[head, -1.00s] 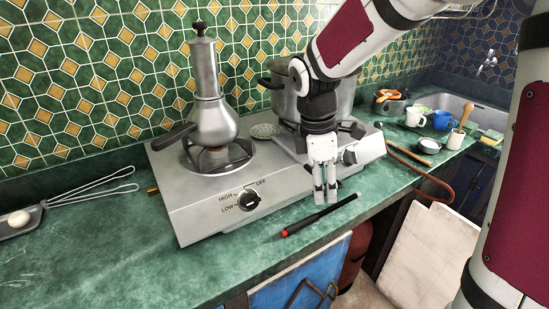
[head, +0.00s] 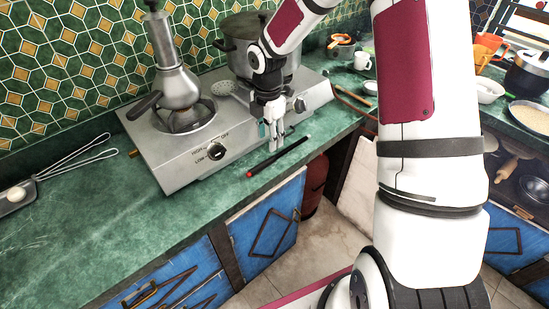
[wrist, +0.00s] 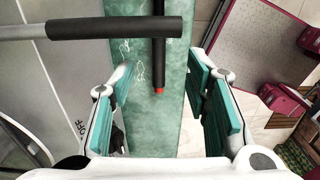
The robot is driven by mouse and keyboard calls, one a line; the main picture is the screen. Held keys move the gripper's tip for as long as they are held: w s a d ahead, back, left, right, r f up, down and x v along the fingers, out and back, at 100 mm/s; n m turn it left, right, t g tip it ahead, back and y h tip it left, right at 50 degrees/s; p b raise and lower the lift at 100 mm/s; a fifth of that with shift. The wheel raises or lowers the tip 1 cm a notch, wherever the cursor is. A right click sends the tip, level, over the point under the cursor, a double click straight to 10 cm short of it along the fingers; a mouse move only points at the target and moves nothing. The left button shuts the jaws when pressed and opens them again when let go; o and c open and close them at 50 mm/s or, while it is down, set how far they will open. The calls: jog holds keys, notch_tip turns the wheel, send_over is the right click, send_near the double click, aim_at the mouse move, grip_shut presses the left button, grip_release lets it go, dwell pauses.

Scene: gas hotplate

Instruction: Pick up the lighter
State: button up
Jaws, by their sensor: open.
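The lighter (head: 280,157) is a thin black stick with a red end. It lies on the green counter in front of the stove, slanting up to the right, its red end to the left. My gripper (head: 270,143) is just behind it in the head view, fingers pointing down, by the stove's front edge. In the wrist view, my gripper (wrist: 163,70) is open and empty. The lighter (wrist: 158,55) runs upright between the fingers, apart from both, with its red end nearest me. A dark horizontal handle crosses in front of part of it.
The gas hotplate (head: 185,160) stands behind, carrying a coffee pot (head: 177,85), a large pot (head: 243,35) and a skimmer (head: 224,88). The dark handle (wrist: 115,27) in the wrist view hangs near the fingers.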

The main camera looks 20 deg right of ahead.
aim_at(268, 160)
jog(key=f+p, duration=0.1)
jog(key=f, duration=0.8)
jog(key=shift+a+f, duration=0.1)
jog(key=shift+a, duration=0.1)
grip_shut()
